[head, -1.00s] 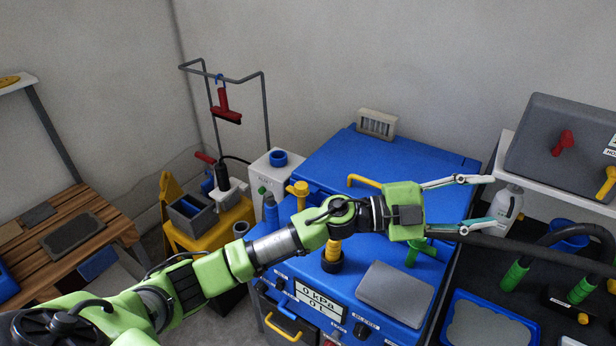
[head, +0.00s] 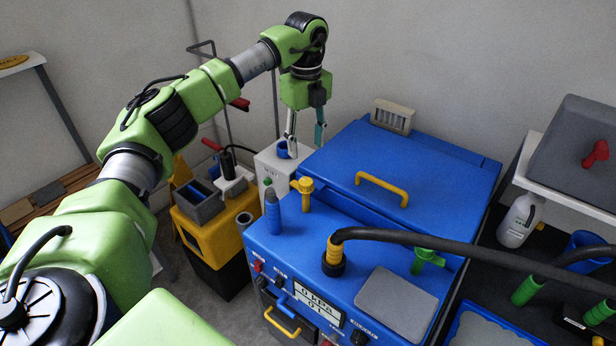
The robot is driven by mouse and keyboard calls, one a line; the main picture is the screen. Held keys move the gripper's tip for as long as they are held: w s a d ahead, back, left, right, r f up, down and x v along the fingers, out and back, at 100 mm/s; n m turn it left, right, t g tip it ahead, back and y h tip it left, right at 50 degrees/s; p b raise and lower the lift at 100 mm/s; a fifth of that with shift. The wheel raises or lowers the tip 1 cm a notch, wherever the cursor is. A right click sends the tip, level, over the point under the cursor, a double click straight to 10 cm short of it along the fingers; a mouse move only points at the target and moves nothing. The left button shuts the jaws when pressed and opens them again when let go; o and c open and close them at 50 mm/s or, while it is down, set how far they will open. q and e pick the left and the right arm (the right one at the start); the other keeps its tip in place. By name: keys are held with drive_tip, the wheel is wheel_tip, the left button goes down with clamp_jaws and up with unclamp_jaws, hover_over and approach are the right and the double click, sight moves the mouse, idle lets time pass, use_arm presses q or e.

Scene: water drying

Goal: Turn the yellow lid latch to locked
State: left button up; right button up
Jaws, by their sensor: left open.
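The blue machine (head: 350,265) has a closed blue lid (head: 430,180) with a yellow bar handle (head: 382,187). A yellow T-shaped piece (head: 303,193) stands upright near the lid's front left corner; it looks like the latch, but I cannot read its locked or unlocked position. A green T-shaped piece (head: 427,260) stands near the front right. My left gripper (head: 304,150) points down with its fingers spread, empty, behind the yellow piece. It is above or beside the white box (head: 275,172) at the lid's left; contact cannot be told. My right gripper is out of view.
A black hose (head: 450,246) runs from the yellow-and-black fitting (head: 333,256) across the machine to the right.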

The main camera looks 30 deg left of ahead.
sight(307, 182)
use_arm(q)
wheel_tip(307, 182, down, 11)
drive_tip(key=p, duration=0.3)
drive_tip(key=shift+f, duration=0.7)
drive_tip(key=c, duration=1.1)
